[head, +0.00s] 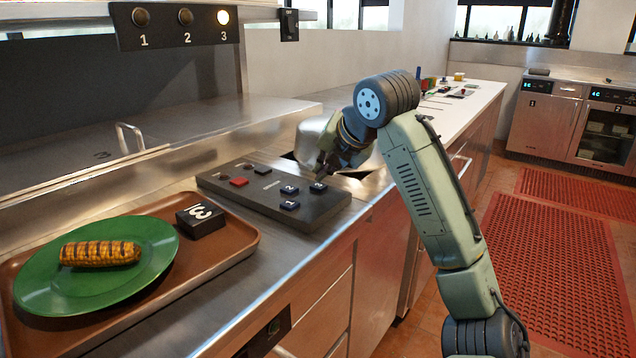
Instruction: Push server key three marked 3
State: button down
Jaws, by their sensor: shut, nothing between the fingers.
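The dark key box (240,197) lies on the steel counter at the middle of the view. The mark on that right-hand key is too small to read for certain. My gripper (321,174) is shut and empty, pointing down just above or touching the right-hand key; I cannot tell which. The black panel (180,27) above has lamps marked 1, 2 and 3; lamp 3 (223,17) is lit and the others are dark.
A brown tray (235,249) at front left holds a green plate (150,276) with grilled corn (100,253) and a black block marked 3 (200,219). A metal handle (130,136) stands behind. Red floor mats (545,260) lie at right.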

aim_at(323, 185)
notch_tip(323, 185, up, 6)
jog(key=p, duration=0.6)
